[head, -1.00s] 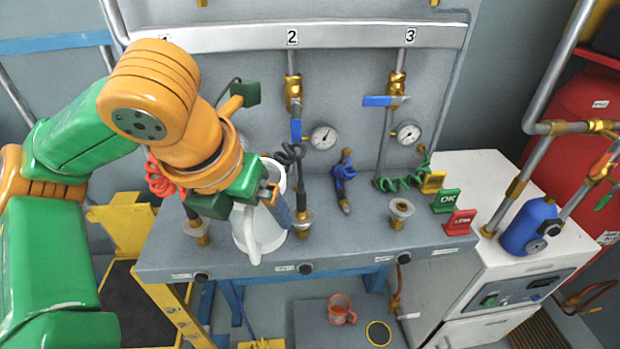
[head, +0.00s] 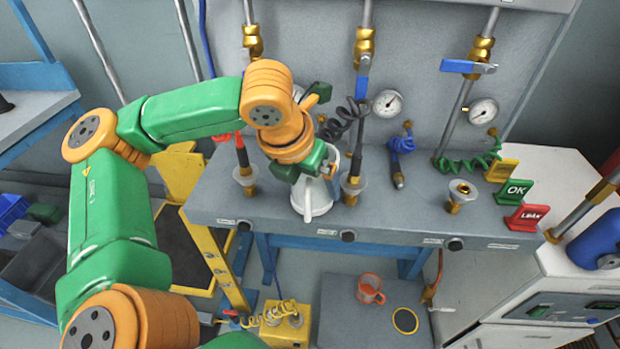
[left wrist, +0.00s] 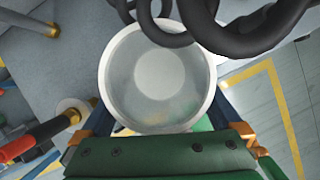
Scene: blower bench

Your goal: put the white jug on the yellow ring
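The white jug (head: 305,200) stands on or just above the grey bench near its front edge, between the first and second nozzles. My left gripper (head: 328,172) is at it from above, with a finger on each side. In the left wrist view I look down into the open jug (left wrist: 158,75); the gripper's blue and brass fingers (left wrist: 168,125) flank it below the rim. Whether they press on it I cannot tell. The yellow ring (head: 405,309) lies flat on a low grey platform, beyond the bench front. My right gripper is not in view.
An orange mug (head: 370,284) stands beside the ring on the platform (head: 350,325). Nozzles (head: 352,188) with hoses rise close to the jug. Green and red signs (head: 526,217) stand at the bench's right end. A yellow box (head: 286,325) with a coiled cord sits on the floor.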

